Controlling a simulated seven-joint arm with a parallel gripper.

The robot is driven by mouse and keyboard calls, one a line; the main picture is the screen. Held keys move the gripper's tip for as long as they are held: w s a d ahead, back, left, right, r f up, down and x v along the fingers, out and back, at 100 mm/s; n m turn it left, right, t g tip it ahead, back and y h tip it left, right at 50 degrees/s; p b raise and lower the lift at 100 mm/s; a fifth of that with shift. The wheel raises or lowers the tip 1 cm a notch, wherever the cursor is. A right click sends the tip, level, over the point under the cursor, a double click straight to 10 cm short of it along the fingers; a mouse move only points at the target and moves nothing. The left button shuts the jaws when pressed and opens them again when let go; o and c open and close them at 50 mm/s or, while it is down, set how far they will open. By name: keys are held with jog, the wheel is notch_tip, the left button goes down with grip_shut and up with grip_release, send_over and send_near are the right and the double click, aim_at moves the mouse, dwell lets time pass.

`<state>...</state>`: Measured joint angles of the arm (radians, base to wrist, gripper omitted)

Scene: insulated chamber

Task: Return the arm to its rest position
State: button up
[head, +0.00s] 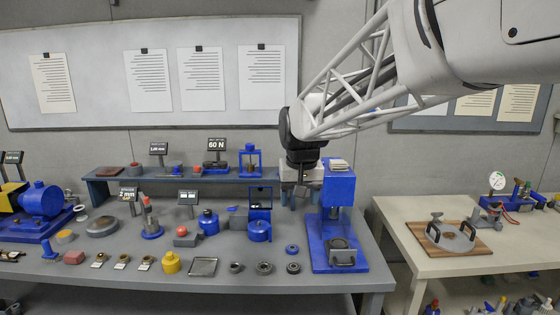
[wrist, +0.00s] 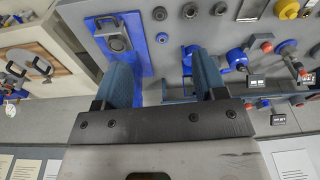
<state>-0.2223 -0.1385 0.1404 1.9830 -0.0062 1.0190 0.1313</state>
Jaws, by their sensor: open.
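My gripper (head: 302,166) hangs at the end of my arm, which reaches in from the upper right in the head view. It is over the back right part of the grey bench, beside the head of a blue press (head: 338,190). In the wrist view my gripper (wrist: 166,72) shows two blue-grey fingers spread apart with nothing between them. The press base (wrist: 148,60) lies beyond the left finger there. Whether the gripper touches the press cannot be told from the head view.
The grey bench (head: 215,268) holds many small parts, gauges and displays, with a raised shelf (head: 225,178) at the back. A second table (head: 400,215) at right carries a wooden board (head: 420,232) with a round handled plate. Open air lies above the bench, left of my arm.

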jog(key=s+d+f, duration=0.2)
jog(key=s+d, duration=0.2)
jog(key=s, duration=0.6)
jog(key=s+d+f, duration=0.3)
jog(key=s+d, duration=0.2)
jog(key=s, duration=0.5)
jog(key=s+d+f+m+t, duration=0.1)
jog(key=s+d, duration=0.4)
jog(key=s, duration=0.5)
jog(key=shift+s+f+h, duration=0.3)
jog(key=shift+s+f, duration=0.1)
jog(key=shift+f, duration=0.4)
jog(key=shift+w, duration=0.1)
jog(key=shift+c, duration=0.2)
